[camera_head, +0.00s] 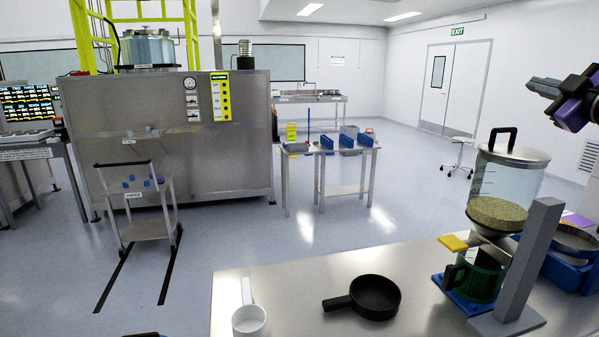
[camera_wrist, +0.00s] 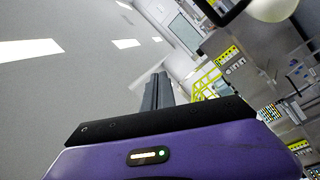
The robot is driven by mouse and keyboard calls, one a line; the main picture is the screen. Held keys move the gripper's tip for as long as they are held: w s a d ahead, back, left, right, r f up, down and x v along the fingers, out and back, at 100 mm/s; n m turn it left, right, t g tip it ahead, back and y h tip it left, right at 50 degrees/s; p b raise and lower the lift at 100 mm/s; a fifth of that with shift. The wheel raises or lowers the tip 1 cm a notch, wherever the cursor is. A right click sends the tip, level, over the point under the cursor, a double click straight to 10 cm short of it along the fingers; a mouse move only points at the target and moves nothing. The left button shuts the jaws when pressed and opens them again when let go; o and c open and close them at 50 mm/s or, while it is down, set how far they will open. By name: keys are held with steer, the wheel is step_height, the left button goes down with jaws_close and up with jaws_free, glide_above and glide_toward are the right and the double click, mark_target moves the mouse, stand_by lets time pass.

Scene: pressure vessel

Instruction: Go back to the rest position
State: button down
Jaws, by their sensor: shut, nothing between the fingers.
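My gripper (camera_head: 545,87) is at the upper right of the head view, raised above the table and to the right of the hopper. Its fingers point left and are closed together with nothing between them. In the wrist view the shut fingers (camera_wrist: 157,92) point toward the ceiling and far wall. The purple wrist body fills the bottom of that view. The rest of the arm is out of frame.
A cart (camera_head: 150,228) and steel vessel housing (camera_head: 165,140) stand beyond. Open floor lies between.

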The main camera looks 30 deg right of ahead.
steer(key=a+f+m, duration=0.1)
steer(key=f, duration=0.1)
steer(key=w+a+f+m+h, duration=0.1)
steer(key=f+m, duration=0.1)
steer(key=f, duration=0.1)
steer(key=a+f+m+h, duration=0.1)
steer(key=f, duration=0.1)
steer(key=shift+w+f+m+t+p, duration=0.3)
steer(key=shift+w+m+p, duration=0.05)
steer(key=shift+m+p, duration=0.05)
steer(key=s+a+f+m+y+p, duration=0.1)
steer(key=s+a+f+m+p, duration=0.2)
steer(key=a+f, duration=1)
steer(key=s+a+f+m, duration=0.45)
steer(key=a+f, duration=0.75)
steer(key=a, duration=0.3)
steer(key=s+a+f+n+g+y+p, duration=0.1)
steer(key=s+a+f+n+y, duration=0.2)
steer(key=s+a, duration=0.7)
steer(key=s+a+f+n+g+y+p, duration=0.2)
steer(key=s+a+f+y, duration=0.3)
steer(key=s+a, duration=0.6)
steer(key=s+n+y, duration=0.1)
steer(key=s, duration=0.1)
steer(key=shift+s+f+n+y, duration=0.3)
steer(key=shift+f+n+y, duration=0.05)
steer(key=shift+y, duration=0.05)
